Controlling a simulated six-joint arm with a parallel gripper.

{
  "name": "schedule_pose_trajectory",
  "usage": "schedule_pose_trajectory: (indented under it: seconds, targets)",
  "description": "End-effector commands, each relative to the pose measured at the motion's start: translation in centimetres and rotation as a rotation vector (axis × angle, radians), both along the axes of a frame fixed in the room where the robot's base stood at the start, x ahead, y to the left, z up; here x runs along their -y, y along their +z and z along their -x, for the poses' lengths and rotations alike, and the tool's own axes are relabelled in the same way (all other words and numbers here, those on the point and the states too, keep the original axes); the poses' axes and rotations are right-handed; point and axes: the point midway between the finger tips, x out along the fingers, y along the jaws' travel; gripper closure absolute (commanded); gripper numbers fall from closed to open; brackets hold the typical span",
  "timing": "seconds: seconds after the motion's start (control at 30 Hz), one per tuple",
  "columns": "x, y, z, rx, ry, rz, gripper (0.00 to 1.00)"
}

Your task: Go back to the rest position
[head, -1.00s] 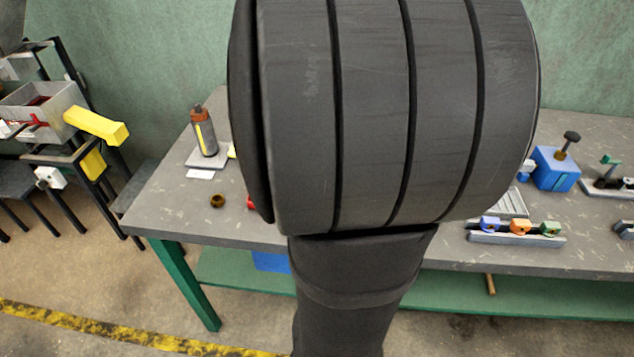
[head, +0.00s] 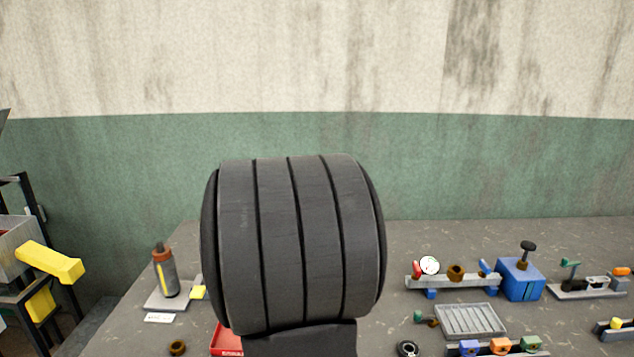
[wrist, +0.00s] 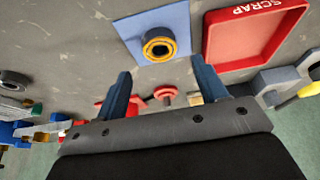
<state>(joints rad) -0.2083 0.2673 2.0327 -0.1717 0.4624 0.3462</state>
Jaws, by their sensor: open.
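My gripper (wrist: 160,76) shows only in the wrist view. Its two blue fingers are spread apart with nothing held between them. The fingers hang over the grey workbench, and a small red part (wrist: 166,96) shows between them, apart from both. In the head view my thick dark arm link covers the middle of the workbench (head: 130,325), and the gripper is hidden behind it or out of frame.
The wrist view shows a ring (wrist: 160,47) on a blue plate (wrist: 128,27) and a red SCRAP tray (wrist: 212,45). The head view shows a bottle (head: 165,272) at left, a blue block (head: 521,279), a ribbed plate (head: 470,321) and a rail with coloured blocks (head: 500,348) at right.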

Motion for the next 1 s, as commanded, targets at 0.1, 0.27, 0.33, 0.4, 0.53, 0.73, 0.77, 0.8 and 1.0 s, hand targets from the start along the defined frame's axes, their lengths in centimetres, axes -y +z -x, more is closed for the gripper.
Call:
schedule_pose_trajectory:
  seconds: [0.1,0.27,0.33,0.4,0.53,0.73,0.77,0.8,1.0]
  targets:
    - [0.0,-1.5,-0.6,-0.003,0.001,0.001,0.35]
    - [0.0,-3.4,-1.4,-0.003,0.001,0.001,0.35]
    - [0.0,-4.0,-1.7,-0.002,0.0,0.001,0.35]
    - [0.0,-4.6,-1.9,-0.001,0.0,0.001,0.35]
    - [0.0,-5.4,-2.2,-0.001,0.001,0.001,0.35]
    - [0.0,-5.7,-2.3,0.001,0.0,0.0,0.35]
    - [0.0,-5.7,-2.3,0.001,0.0,0.0,0.35]
    - [0.0,-5.7,-2.3,0.001,0.0,0.0,0.35]
    - [0.0,-5.7,-2.3,0.0,0.0,0.0,0.35]
